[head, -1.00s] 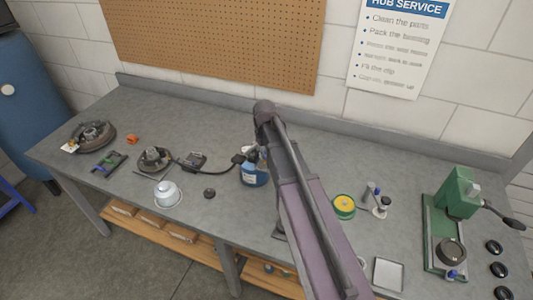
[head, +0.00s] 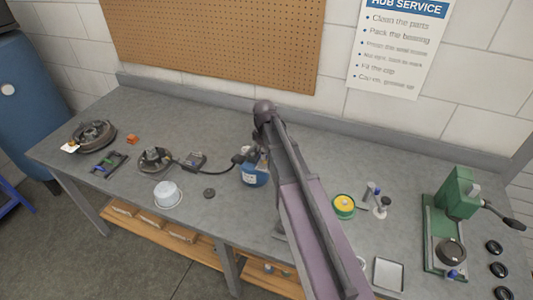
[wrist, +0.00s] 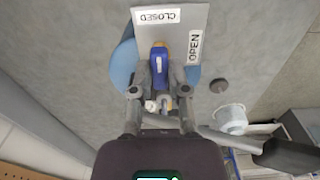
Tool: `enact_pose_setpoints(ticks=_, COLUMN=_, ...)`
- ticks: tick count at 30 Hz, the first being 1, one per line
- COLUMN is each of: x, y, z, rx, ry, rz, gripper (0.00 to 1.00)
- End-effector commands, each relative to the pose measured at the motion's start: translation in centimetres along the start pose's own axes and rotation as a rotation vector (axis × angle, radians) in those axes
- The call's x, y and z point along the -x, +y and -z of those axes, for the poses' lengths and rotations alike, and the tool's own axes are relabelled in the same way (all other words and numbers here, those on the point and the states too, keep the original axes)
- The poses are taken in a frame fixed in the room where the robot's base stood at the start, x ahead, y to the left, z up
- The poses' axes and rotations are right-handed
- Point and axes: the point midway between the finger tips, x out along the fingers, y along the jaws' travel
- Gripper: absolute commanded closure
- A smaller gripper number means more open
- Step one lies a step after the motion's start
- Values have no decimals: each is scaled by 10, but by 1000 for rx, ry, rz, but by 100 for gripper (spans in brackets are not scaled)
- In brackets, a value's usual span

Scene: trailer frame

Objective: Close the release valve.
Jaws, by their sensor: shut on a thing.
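The release valve's blue lever (wrist: 160,72) with a yellow end shows in the wrist view. It lies beside a grey plate (wrist: 172,35) with a CLOSED label (wrist: 157,16) and an OPEN label (wrist: 194,46). The lever points up the picture towards CLOSED. My gripper (wrist: 160,88) is shut on the lever, one finger on each side. Under the plate is a round blue container (wrist: 124,62), also seen in the head view (head: 254,176). There my arm hides part of it and the valve.
A white tub (head: 167,196) and a dark round cap (head: 209,193) stand left of the container. A yellow-green tin (head: 343,206) and a green press (head: 455,195) stand to the right.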

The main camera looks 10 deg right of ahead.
Motion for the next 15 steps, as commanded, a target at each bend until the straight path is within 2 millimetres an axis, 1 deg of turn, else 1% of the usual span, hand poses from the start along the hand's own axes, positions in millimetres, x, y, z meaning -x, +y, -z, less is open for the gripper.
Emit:
enact_pose_setpoints(ticks=1, x=0, y=-4, z=-2, rx=5, ry=-3, rz=8, gripper=100)
enact_pose_setpoints(ticks=12, x=0, y=-4, z=-2, rx=9, ry=-2, rz=8, gripper=100)
enact_pose_setpoints(ticks=13, x=0, y=-4, z=-2, rx=9, ry=-2, rz=8, gripper=70)
enact_pose_setpoints(ticks=14, x=0, y=-4, z=-2, rx=9, ry=-2, rz=8, gripper=61)
enact_pose_setpoints(ticks=15, x=0, y=-4, z=-2, rx=8, ry=-2, rz=8, gripper=49)
